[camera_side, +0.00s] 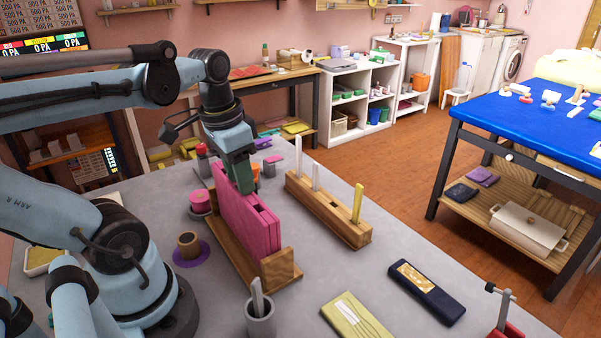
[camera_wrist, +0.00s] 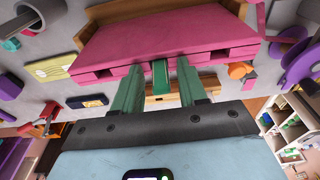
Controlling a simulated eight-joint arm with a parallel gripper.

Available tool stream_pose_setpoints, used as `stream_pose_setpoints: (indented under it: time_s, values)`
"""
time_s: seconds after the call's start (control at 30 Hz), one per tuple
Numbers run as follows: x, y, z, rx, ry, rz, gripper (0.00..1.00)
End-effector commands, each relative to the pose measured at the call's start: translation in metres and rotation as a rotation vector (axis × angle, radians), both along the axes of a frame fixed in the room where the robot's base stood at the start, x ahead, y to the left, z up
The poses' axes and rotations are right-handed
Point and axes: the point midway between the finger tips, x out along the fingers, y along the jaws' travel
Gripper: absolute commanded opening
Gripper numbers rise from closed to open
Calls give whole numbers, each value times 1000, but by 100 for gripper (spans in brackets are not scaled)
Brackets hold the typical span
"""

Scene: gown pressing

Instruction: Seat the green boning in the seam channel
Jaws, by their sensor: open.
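The green boning (camera_wrist: 160,75) stands at the middle slot of the pink gown piece, between my two fingers in the wrist view. Its lower part is hidden in the pink piece, so I cannot tell how deep it sits. The pink piece (camera_side: 245,222) stands upright in a wooden holder (camera_side: 283,270). Dark openings show on both sides of the boning in the wrist view. My gripper (camera_side: 241,178) is over the top edge of the pink piece. Its green fingers (camera_wrist: 158,68) are apart, with gaps on both sides of the boning. In the side view the fingers largely hide the boning.
A wooden rack (camera_side: 325,212) with two white strips and a yellow strip (camera_side: 357,202) stands to the right. A grey cup (camera_side: 260,322), a yellow-green packet (camera_side: 356,318) and a dark blue case (camera_side: 427,290) lie nearer. Pink and brown spools stand left of the holder.

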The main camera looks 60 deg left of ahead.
Motion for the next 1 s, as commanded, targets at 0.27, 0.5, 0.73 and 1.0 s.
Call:
stream_pose_setpoints:
  time_s: [0.27, 0.5, 0.73, 1.0]
  values:
    - [-1, -1, 8, -4, 1, -1, 48]
    - [-6, -1, 40, -2, 0, 1, 48]
    - [-11, 0, 78, -1, 0, 1, 48]
    - [-15, 0, 112, 0, 0, 0, 48]
